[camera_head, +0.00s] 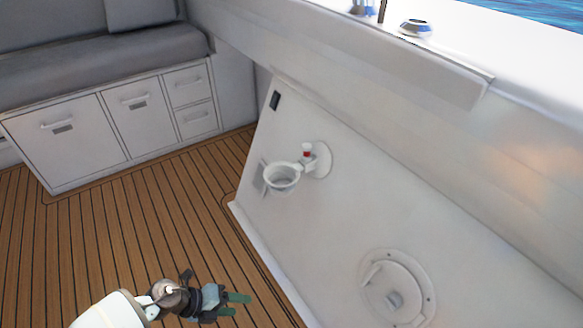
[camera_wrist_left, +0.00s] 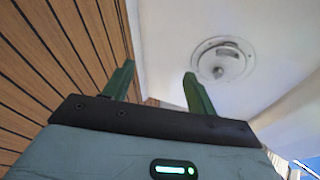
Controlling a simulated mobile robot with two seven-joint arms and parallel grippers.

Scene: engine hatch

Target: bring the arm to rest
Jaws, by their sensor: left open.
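My left gripper (camera_head: 238,304) is low in the head view, above the wooden deck. Its two green fingers point right, toward the white side panel. In the left wrist view the fingers of my left gripper (camera_wrist_left: 158,85) stand wide apart with nothing between them. It is open and empty, and apart from everything around it. My right gripper is in neither view.
The white panel (camera_head: 290,240) carries a round hatch (camera_head: 397,287), also in the left wrist view (camera_wrist_left: 221,62), and a ring-shaped holder (camera_head: 281,178) with a red-and-white piece (camera_head: 307,151). Drawers (camera_head: 140,115) stand back left. The deck (camera_head: 140,225) is clear.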

